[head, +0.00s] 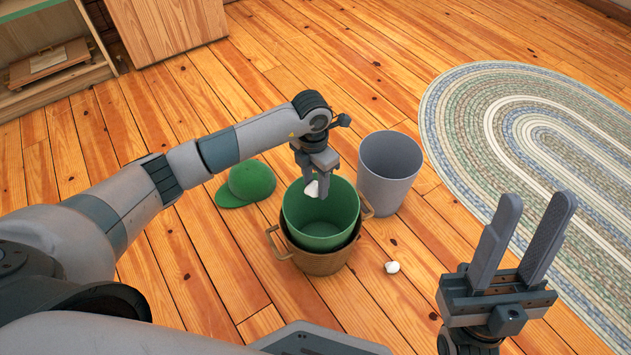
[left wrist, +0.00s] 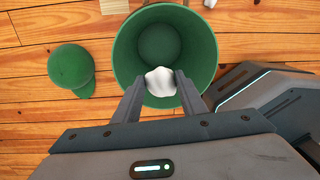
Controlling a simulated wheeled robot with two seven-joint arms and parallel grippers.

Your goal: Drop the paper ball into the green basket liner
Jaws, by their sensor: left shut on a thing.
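The green basket liner (head: 305,232) is a round green tub set inside a brown handled basket (head: 320,263) on the floor. It also shows in the left wrist view (left wrist: 125,47), with its opening facing me. My left gripper (head: 318,192) is above the liner's opening, shut on a white crumpled paper ball (head: 312,188). The ball also shows between the fingertips in the left wrist view (left wrist: 160,80). A second white ball (head: 392,267) lies on the floor right of the basket. My right gripper (head: 525,240) is open and empty at the right.
A grey bin (head: 390,172) stands just behind and right of the basket. A green cap (head: 246,184) lies on the floor to its left. A braided rug (head: 460,120) is at the right, and a wooden shelf (head: 60,85) at the far left. Bare planks lie between.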

